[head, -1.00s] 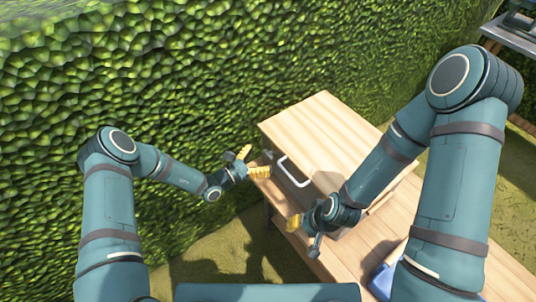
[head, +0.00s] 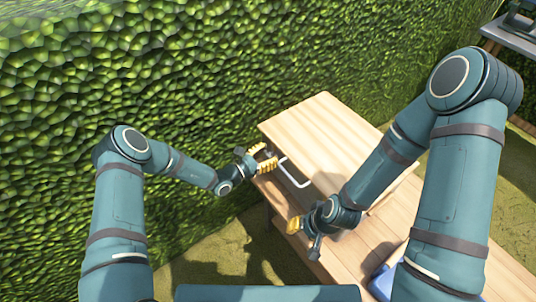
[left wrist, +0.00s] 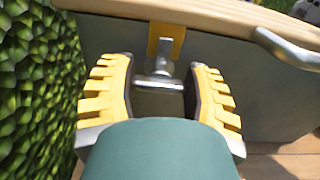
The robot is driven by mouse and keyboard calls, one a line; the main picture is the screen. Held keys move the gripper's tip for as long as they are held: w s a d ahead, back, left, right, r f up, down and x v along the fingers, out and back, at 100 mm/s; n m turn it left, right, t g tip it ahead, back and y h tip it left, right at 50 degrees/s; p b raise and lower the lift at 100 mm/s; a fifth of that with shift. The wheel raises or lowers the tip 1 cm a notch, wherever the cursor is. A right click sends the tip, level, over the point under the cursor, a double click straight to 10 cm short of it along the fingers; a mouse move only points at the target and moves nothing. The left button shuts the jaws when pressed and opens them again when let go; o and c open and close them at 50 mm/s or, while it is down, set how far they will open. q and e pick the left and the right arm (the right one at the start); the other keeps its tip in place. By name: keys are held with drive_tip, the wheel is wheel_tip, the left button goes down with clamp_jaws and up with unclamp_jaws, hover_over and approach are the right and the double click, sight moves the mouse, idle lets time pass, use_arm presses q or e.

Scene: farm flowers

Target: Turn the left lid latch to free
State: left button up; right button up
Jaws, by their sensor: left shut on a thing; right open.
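The box has a pale wooden lid (head: 318,135) with a metal handle (head: 292,180) on its front edge. The left lid latch (left wrist: 160,82) is a metal crosspiece in front of a yellow plate (left wrist: 178,35) under the lid's edge. In the head view the latch is hidden by the fingers. My right gripper (head: 294,225) is open near the box's front right; its fingers are partly hidden.
The box stands on a wooden table (head: 405,210). A blue object (head: 382,281) lies at its front, partly behind my right arm. A green hedge (head: 200,70) rises close behind and left. Grass lies before the table.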

use_arm(q)
drive_tip(key=shift+n, duration=0.4)
drive_tip(key=n, duration=0.3)
drive_tip(key=shift+a+f+n, duration=0.1)
drive_tip(key=shift+n, duration=0.2)
drive_tip(key=n, duration=0.4)
drive_tip(key=shift+w+b, duration=0.1)
drive_tip(key=shift+b, duration=0.3)
drive_tip(key=n, duration=0.5)
drive_tip(key=shift+f, duration=0.15)
drive_tip(key=shift+n+b, duration=0.45)
drive_tip(key=shift+n, duration=1.75)
drive_tip(key=o, duration=1.2)
